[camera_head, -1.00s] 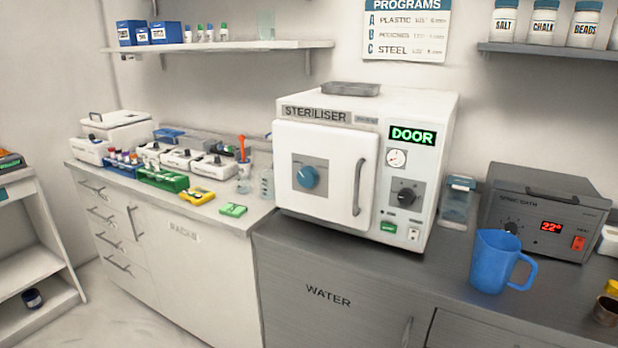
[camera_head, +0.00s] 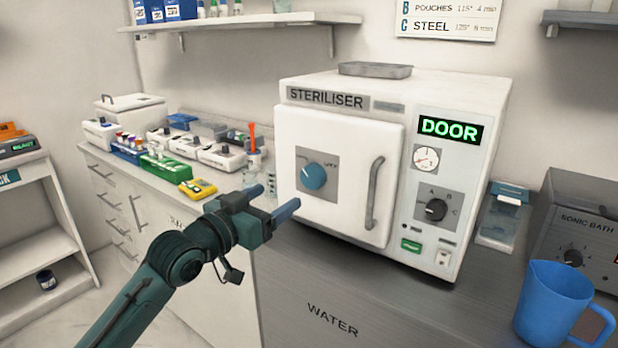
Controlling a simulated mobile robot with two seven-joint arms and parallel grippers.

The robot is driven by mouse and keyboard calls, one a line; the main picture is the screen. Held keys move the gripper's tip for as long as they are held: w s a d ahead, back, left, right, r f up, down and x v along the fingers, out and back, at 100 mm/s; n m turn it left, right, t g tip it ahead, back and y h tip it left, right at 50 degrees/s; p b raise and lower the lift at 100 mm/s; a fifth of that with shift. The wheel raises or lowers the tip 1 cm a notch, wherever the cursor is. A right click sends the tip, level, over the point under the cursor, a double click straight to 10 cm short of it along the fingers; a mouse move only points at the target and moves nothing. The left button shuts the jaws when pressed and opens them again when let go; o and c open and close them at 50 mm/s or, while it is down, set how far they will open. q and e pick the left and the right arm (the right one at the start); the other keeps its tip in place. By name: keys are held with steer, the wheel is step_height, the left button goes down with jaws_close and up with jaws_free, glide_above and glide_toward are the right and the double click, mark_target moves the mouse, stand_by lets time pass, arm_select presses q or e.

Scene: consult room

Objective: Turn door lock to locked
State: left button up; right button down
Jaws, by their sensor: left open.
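The white steriliser (camera_head: 388,270) stands on the grey counter, its front door (camera_head: 345,130) closed against the body. The door lock is a round blue knob (camera_head: 313,176) on a grey square plate at the left of the door. Its pointer mark is too small to read surely. A lit green "DOOR" sign (camera_head: 450,129) shows at the upper right of the front. My left gripper (camera_head: 272,201) is open and empty, in front of the door's lower left, apart from the knob and pointing towards it. My right gripper is not in view.
A vertical grey handle (camera_head: 374,193) is on the door's right. A dial (camera_head: 436,209) and green button (camera_head: 411,246) sit right of it. A blue jug (camera_head: 552,305) stands on the counter at right. Small instruments and a yellow device (camera_head: 197,189) are on the left bench.

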mark_target(309, 176)
arm_select(q)
steer(key=x, duration=0.9)
steer(key=shift+w+d+p, duration=0.2)
steer(key=shift+p, duration=0.1)
steer(key=shift+w+d, duration=0.4)
steer(key=shift+w, duration=0.15)
steer(key=c, duration=1)
steer(key=shift+o, duration=0.2)
